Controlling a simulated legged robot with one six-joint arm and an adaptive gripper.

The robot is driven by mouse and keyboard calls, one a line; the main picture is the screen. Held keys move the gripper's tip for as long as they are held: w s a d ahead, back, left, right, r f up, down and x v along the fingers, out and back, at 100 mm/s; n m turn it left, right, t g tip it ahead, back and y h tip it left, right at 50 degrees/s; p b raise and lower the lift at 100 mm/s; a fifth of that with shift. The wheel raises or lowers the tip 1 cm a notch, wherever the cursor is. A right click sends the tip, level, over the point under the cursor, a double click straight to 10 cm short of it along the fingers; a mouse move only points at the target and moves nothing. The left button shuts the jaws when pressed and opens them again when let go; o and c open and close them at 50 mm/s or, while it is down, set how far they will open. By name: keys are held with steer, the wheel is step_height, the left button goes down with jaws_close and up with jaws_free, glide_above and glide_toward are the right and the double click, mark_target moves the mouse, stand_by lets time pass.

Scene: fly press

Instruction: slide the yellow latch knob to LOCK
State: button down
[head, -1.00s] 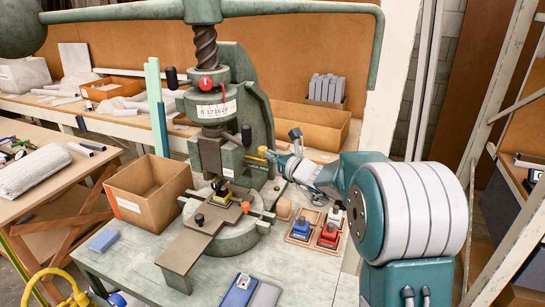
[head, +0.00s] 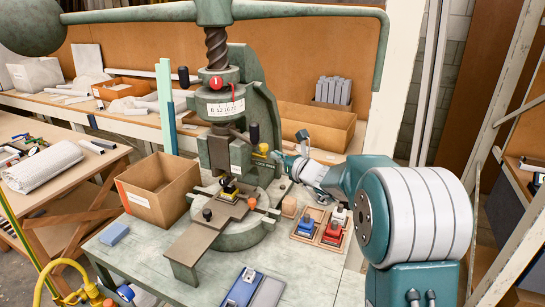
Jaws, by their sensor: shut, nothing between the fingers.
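The green fly press (head: 262,110) stands on the bench, with its screw and long handle bar above. The small yellow latch knob (head: 262,148) is on the right side of the press head, below a black knob (head: 254,132). My arm reaches in from the right.
A wooden tray (head: 293,236) with blue and red blocks sits right of the press base. An open cardboard box (head: 155,190) stands on the left. A blue-and-grey item (head: 252,288) lies at the front. The bench top between is mostly clear.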

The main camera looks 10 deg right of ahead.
steer(key=v, duration=1)
steer(key=shift+d, duration=0.2)
steer(key=shift+f, duration=0.1)
steer(key=s+a+n+g, duration=0.4)
steer(key=s+a+n, duration=0.2)
steer(key=s+n, duration=0.25)
steer(key=s+a+n+g, duration=0.4)
steer(key=s+a+n, duration=0.25)
steer(key=s, duration=0.25)
steer(key=s+d+f+n+h, duration=0.1)
steer(key=s+d+n+h, duration=0.3)
steer(key=s+n, duration=0.3)
steer(key=s+d+f+n+g+h, duration=0.1)
steer(key=s+d+n+h, duration=0.3)
steer(key=s+n, duration=0.4)
steer(key=shift+s+d+f+h, duration=0.3)
steer(key=shift+s+f, duration=0.15)
steer(key=shift+s, duration=0.2)
